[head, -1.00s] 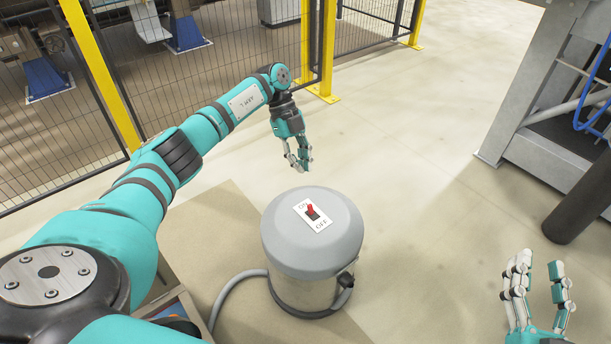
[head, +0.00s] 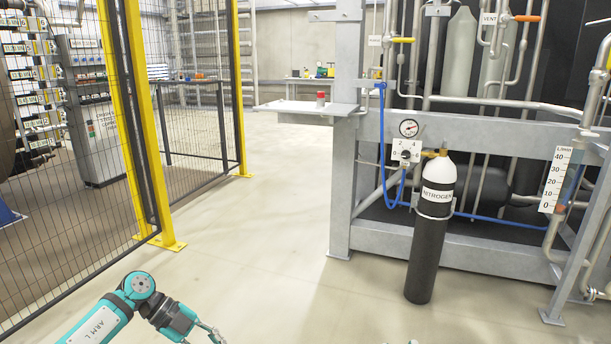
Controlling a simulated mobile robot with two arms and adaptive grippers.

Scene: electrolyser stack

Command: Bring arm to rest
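My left arm (head: 100,325) comes in at the bottom left of the head view, teal with dark joints. My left gripper (head: 211,334) is at the bottom edge and mostly cut off, so I cannot see whether its fingers are open or shut. It is over bare floor, and nothing is seen in it. The grey drum with the ON/OFF switch is also out of view.
A mesh fence with yellow posts (head: 148,130) stands at left. At right is a grey steel frame (head: 345,150) with pipes, a gauge (head: 408,128) and a nitrogen cylinder (head: 428,240). A shelf (head: 300,107) carries a red-topped item (head: 320,98). The floor (head: 270,240) between is clear.

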